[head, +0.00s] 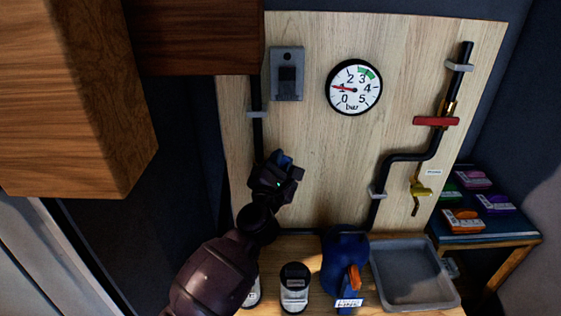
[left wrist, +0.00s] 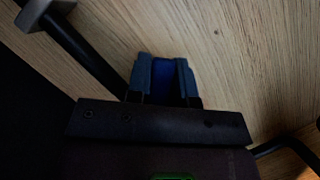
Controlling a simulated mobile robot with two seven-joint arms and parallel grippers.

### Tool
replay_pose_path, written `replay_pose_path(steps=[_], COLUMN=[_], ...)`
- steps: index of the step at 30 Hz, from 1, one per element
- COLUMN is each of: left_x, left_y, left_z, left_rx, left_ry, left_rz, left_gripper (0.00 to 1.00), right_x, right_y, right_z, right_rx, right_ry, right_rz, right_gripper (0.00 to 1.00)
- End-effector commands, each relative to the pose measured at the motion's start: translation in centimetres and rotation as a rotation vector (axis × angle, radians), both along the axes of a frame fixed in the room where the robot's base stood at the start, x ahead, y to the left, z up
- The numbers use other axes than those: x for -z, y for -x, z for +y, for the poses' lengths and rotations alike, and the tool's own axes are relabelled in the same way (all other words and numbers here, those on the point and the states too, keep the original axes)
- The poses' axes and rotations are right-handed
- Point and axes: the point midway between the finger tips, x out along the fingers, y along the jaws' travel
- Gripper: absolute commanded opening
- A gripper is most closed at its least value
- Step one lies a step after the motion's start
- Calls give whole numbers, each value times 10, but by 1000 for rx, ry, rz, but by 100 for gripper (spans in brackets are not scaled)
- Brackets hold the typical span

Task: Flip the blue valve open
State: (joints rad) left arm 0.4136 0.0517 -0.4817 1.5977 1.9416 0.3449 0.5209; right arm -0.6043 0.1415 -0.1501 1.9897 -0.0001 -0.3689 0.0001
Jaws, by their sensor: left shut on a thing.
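The blue valve handle (head: 284,160) shows as a small blue patch at my left gripper (head: 290,172), in front of the wooden board by the black pipe on the left. In the left wrist view the blue handle (left wrist: 162,80) sits between the two fingers of my left gripper (left wrist: 165,75), which are shut on it. The valve body is hidden behind the gripper, so I cannot tell the handle's angle from the head view. My right gripper is not in view.
A pressure gauge (head: 354,87), a grey switch box (head: 287,73), a red handle (head: 436,121) and a small yellow valve (head: 420,189) are on the board. Below stand a dark blue container (head: 344,255), jars and a grey tray (head: 415,275). A wooden cabinet (head: 70,90) hangs upper left.

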Motion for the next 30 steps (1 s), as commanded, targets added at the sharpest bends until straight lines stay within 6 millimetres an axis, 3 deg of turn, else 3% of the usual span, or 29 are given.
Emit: replay_pose_path(steps=[9, 16, 17, 21, 30], left_x=[-3, -5, -5, -5, -6], left_y=[0, 0, 0, 0, 0], left_z=[7, 7, 7, 7, 7], left_rx=[-1, 0, 0, 0, -1], left_ry=[123, 124, 124, 124, 124], left_rz=[3, 3, 3, 2, 0], left_gripper=[0, 0, 24, 46, 47], right_x=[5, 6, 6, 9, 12], right_y=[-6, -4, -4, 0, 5], right_z=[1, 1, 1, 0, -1], right_rx=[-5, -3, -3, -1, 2], right_ry=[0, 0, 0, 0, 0], right_rz=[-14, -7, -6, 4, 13], right_gripper=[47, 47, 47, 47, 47])
